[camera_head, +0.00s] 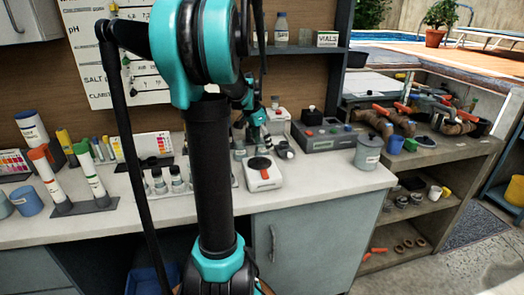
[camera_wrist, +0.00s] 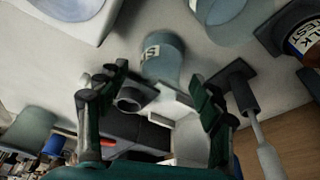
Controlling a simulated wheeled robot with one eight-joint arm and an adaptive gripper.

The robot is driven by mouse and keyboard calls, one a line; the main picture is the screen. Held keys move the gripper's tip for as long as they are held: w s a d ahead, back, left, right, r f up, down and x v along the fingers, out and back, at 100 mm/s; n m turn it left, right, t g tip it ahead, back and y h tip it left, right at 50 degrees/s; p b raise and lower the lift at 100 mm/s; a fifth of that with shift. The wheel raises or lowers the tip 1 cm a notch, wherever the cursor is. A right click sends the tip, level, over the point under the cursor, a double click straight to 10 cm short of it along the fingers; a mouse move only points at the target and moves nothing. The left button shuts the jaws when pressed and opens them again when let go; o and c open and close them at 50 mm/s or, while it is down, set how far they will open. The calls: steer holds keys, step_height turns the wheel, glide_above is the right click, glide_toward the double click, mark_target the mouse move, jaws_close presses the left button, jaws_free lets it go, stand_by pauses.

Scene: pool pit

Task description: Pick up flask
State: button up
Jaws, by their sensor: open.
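My gripper (camera_wrist: 162,95) is open, with its dark fingers apart in the wrist view. A small blue-grey vessel with a white label (camera_wrist: 163,57) stands just beyond the gap between the fingertips. It may be the flask, but its full shape does not show. A second pale blue-grey vessel (camera_wrist: 215,10) is cut off by the top edge. In the head view, my arm covers much of the bench middle, and my gripper is small and partly hidden behind it. Some glassware (camera_head: 239,150) shows there beside the arm, too small to identify surely.
A white device (camera_head: 264,174) sits on the counter (camera_head: 325,185) right of my arm. A grey instrument case (camera_head: 325,136) and a lidded grey jar (camera_head: 368,152) stand further right. Small bottles and test-tube racks crowd the left. A brown bottle (camera_wrist: 305,38) is near the gripper.

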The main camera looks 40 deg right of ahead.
steer(key=shift+f, duration=0.1)
steer(key=shift+c, duration=0.3)
steer(key=c, duration=1.2)
step_height(320, 180, up, 20)
stand_by(0.4)
